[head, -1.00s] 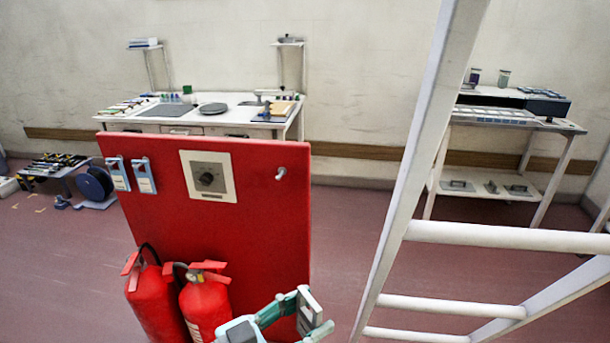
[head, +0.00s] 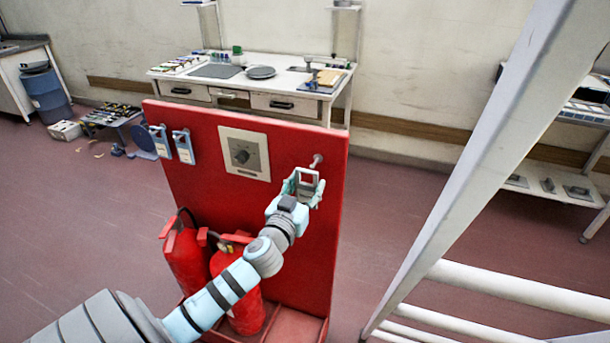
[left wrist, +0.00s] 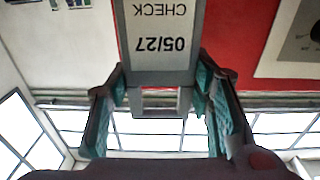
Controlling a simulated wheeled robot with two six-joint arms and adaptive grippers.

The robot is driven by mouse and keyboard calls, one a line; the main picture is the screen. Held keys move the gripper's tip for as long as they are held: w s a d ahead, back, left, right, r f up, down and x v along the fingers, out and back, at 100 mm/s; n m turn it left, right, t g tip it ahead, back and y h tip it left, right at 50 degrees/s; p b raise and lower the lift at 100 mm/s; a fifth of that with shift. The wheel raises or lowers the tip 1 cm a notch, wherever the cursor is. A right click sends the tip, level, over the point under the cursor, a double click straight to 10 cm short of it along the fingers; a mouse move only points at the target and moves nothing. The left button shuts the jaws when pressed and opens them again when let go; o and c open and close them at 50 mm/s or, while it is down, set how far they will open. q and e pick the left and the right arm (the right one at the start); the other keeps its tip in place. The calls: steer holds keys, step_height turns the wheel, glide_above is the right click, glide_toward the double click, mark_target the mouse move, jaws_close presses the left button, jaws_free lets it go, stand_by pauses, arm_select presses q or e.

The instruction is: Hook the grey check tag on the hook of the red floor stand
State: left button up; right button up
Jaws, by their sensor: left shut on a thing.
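The red floor stand (head: 200,210) stands upright in front of me in the head view. Its small pale hook (head: 316,160) sticks out near the panel's upper right corner. My left gripper (head: 305,186) is just below the hook, in front of the panel. It is shut on the grey check tag, which fills the upper middle of the left wrist view (left wrist: 158,45), printed "CHECK 05/27" upside down. The left gripper's fingers (left wrist: 160,92) flank the tag's end there. I cannot tell whether the tag touches the hook. My right gripper is out of view.
Two blue-and-white tags (head: 184,146) hang at the panel's upper left, beside a dial plate (head: 244,153). Red extinguishers (head: 186,255) stand at the panel's foot. A white ladder (head: 500,150) rises close on the right. A workbench (head: 262,84) stands behind.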

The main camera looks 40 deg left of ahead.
mark_target(318, 163)
arm_select(q)
steer(key=shift+w+a+r, duration=0.15)
steer(key=shift+w+a, duration=0.05)
steer(key=shift+a, duration=0.2)
steer(key=shift+w+a+y, duration=0.1)
steer(key=shift+w+y, duration=0.05)
steer(key=shift+y, duration=0.15)
steer(key=b+x, duration=0.1)
steer(key=x, duration=0.2)
steer(key=f+b+x, duration=0.1)
steer(key=x, duration=0.2)
steer(key=shift+w+f, duration=0.2)
steer(key=shift+w+a+r, duration=0.15)
steer(key=shift+w, duration=0.25)
steer(key=shift+s, duration=0.15)
steer(key=shift+f+b, duration=0.75)
steer(key=shift+b, duration=0.2)
stand_by(0.8)
steer(key=o, duration=1.4)
steer(key=shift+c, duration=0.2)
